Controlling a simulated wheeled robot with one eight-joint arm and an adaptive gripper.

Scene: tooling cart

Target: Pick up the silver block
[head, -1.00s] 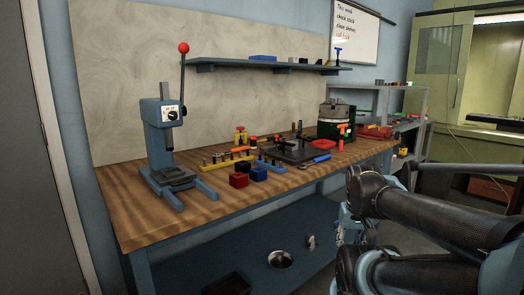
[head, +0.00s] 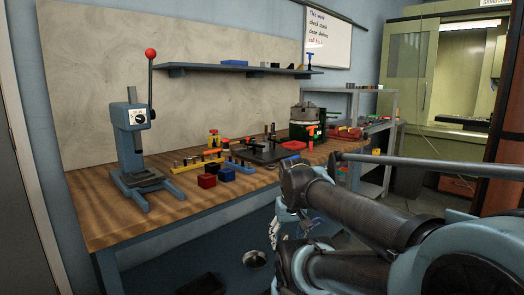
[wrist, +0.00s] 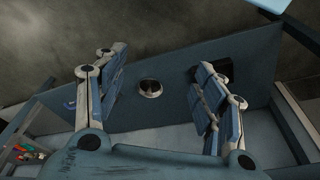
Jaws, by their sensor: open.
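I cannot clearly pick out a silver block in either view. Small greyish blocks (head: 270,65) sit on the wall shelf (head: 200,70) beside a blue block (head: 234,62), but they are too small to tell if one is silver. My gripper (wrist: 162,85) is open and empty in the wrist view, its two fingers wide apart. It points at the area under the workbench, where a round metallic object (wrist: 150,88) shows between the fingers, apart from them. In the head view my arm covers the front right of the bench, and my gripper is mostly hidden.
The wooden workbench (head: 110,215) holds a blue press (head: 135,150), a red block (head: 207,181), a blue block (head: 227,174), a dark fixture (head: 262,152) and a green-black machine (head: 306,125). A grey rack (head: 392,105) stands beyond. The bench's front left is clear.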

